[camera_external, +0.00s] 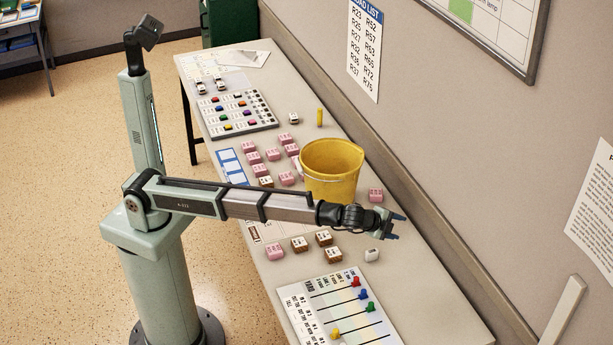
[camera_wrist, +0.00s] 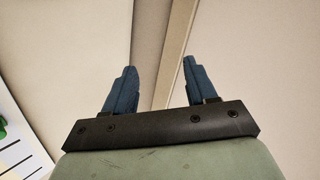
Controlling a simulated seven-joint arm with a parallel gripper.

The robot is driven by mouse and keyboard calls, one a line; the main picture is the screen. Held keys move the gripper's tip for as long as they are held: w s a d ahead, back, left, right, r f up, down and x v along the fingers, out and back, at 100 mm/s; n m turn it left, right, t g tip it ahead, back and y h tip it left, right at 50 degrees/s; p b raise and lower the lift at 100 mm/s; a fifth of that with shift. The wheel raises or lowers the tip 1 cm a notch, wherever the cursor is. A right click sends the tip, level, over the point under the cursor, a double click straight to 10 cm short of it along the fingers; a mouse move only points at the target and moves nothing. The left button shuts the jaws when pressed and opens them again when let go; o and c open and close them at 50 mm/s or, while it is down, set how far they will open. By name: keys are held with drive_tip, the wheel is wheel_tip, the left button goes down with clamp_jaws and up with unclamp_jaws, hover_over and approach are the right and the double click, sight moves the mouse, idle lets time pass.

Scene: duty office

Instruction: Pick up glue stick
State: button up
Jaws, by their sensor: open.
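A slim yellow upright cylinder (camera_external: 320,117) stands near the wall on the far part of the table in the external view; it may be the glue stick, but its label cannot be read. My gripper (camera_external: 398,226) is open and empty, above the near right part of the table, well apart from that cylinder. In the wrist view my two blue fingers (camera_wrist: 160,64) are spread with nothing between them; the wall and table edge show beyond. The yellow cylinder is not in the wrist view.
A yellow bucket (camera_external: 332,170) stands between my gripper and the cylinder. Several pink blocks (camera_external: 285,138) lie around it. A small white object (camera_external: 372,255) lies below my gripper. A board with coloured sliders (camera_external: 340,310) lies at the near end. The wall borders the table's right side.

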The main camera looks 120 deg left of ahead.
drive_tip(key=s+a+n+g, duration=0.1)
drive_tip(key=s+a+n, duration=0.2)
drive_tip(key=a, duration=0.8)
drive_tip(key=s+a+n+g, duration=0.2)
drive_tip(key=s+a+n, duration=0.15)
drive_tip(key=a, duration=0.75)
drive_tip(key=n+g+h, duration=0.4)
drive_tip(key=n, duration=1.3)
hover_over(320, 109)
drive_tip(key=d, duration=0.6)
drive_tip(key=f, duration=0.2)
drive_tip(key=x, duration=0.8)
drive_tip(key=shift+s+a+f, duration=0.1)
drive_tip(key=shift+a, duration=0.1)
drive_tip(key=shift+x, duration=2.75)
drive_tip(key=shift+a, duration=0.15)
clamp_jaws()
drive_tip(key=shift+r, duration=0.2)
